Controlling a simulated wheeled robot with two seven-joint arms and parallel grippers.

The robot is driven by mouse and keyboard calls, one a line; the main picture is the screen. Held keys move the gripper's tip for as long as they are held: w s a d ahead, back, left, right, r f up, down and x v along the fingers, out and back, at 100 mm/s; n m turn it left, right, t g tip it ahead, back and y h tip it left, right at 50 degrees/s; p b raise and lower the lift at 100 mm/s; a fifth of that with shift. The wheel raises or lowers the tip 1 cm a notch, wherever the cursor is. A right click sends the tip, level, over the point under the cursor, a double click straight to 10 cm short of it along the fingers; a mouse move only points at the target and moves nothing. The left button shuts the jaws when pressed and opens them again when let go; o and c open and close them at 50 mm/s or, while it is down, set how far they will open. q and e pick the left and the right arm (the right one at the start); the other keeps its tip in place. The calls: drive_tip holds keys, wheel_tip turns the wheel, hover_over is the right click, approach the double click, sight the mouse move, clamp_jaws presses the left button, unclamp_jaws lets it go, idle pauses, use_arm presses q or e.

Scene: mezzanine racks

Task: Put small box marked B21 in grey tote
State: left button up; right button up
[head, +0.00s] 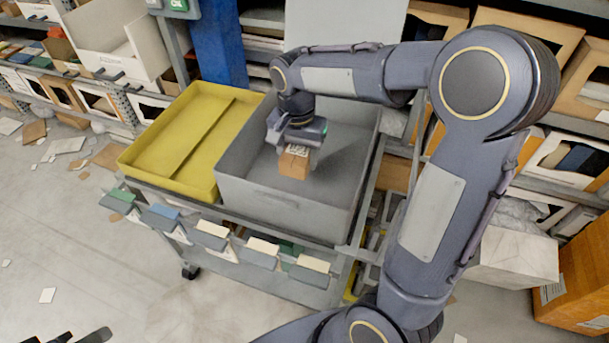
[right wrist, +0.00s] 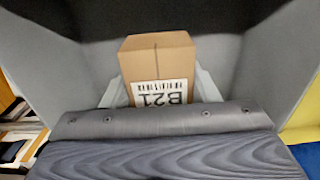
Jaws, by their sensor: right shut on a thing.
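The small brown box (head: 294,164) is held by my right gripper (head: 297,148) inside the walls of the grey tote (head: 285,209). In the right wrist view the box (right wrist: 157,58) carries a white label reading B21, upside down. The fingers of my right gripper (right wrist: 160,92) are shut on it from both sides. The grey tote (right wrist: 265,70) surrounds the box in that view. I cannot tell whether the box touches the tote floor.
An empty yellow tote (head: 190,140) stands left of the grey tote on the same cart (head: 160,232). Several folders hang along the cart's front. Racks with boxes stand behind and at right, and a white carton (head: 512,255) is at lower right. Papers litter the floor.

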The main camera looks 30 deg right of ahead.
hover_over(298, 192)
wheel_tip(298, 192, down, 7)
drive_tip(key=shift+w+r+b, duration=0.1)
drive_tip(key=shift+b, duration=0.35)
drive_tip(key=shift+f, duration=1.6)
drive_tip(key=shift+f+b, duration=0.2)
drive_tip(key=shift+b, duration=0.15)
drive_tip(key=o, duration=1)
drive_tip(key=shift+r, duration=0.1)
